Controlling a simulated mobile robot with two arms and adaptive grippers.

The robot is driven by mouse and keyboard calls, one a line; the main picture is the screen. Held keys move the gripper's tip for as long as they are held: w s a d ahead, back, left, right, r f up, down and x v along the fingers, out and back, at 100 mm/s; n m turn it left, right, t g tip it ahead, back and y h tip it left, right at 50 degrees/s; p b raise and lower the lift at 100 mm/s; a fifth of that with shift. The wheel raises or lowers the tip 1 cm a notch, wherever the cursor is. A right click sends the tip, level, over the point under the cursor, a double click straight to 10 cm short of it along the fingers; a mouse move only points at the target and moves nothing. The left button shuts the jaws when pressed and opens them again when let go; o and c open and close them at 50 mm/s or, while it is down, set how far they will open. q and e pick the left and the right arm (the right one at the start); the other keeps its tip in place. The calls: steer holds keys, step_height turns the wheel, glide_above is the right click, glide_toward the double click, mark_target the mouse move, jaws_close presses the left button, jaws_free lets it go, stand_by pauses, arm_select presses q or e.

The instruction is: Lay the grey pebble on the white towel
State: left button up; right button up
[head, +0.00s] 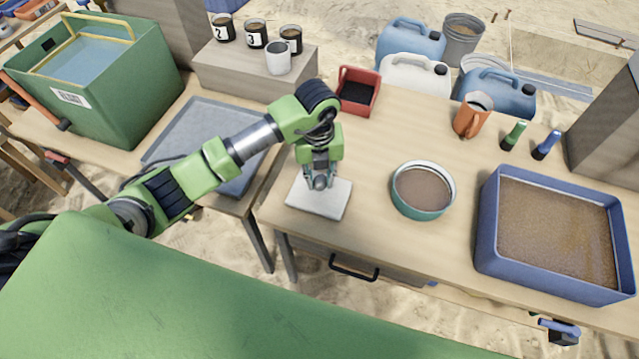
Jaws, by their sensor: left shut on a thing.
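The white towel (330,199) lies folded flat near the front left edge of the wooden table. My left gripper (319,183) points down over the upper left part of the towel. It is shut on a small grey thing, which looks like the grey pebble and is mostly hidden between the fingers. I cannot tell whether the pebble touches the towel. My right gripper is not in view.
A teal-rimmed round bowl of brown material (422,190) stands right of the towel. A blue tray of sand (488,225) is further right. A red box (375,78) and an orange mug (468,120) stand behind. Bare table lies between towel and bowl.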

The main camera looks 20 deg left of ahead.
mark_target(319, 181)
arm_select(q)
steer(key=shift+a+f+p, duration=0.1)
steer(key=shift+f+p, duration=0.25)
steer(key=shift+f, duration=1.25)
steer(key=shift+f, duration=0.15)
steer(key=o, duration=1.1)
step_height(319, 181, up, 12)
steer(key=shift+s+r+b, duration=0.1)
steer(key=shift+r+b, duration=0.05)
steer(key=shift+b, duration=0.5)
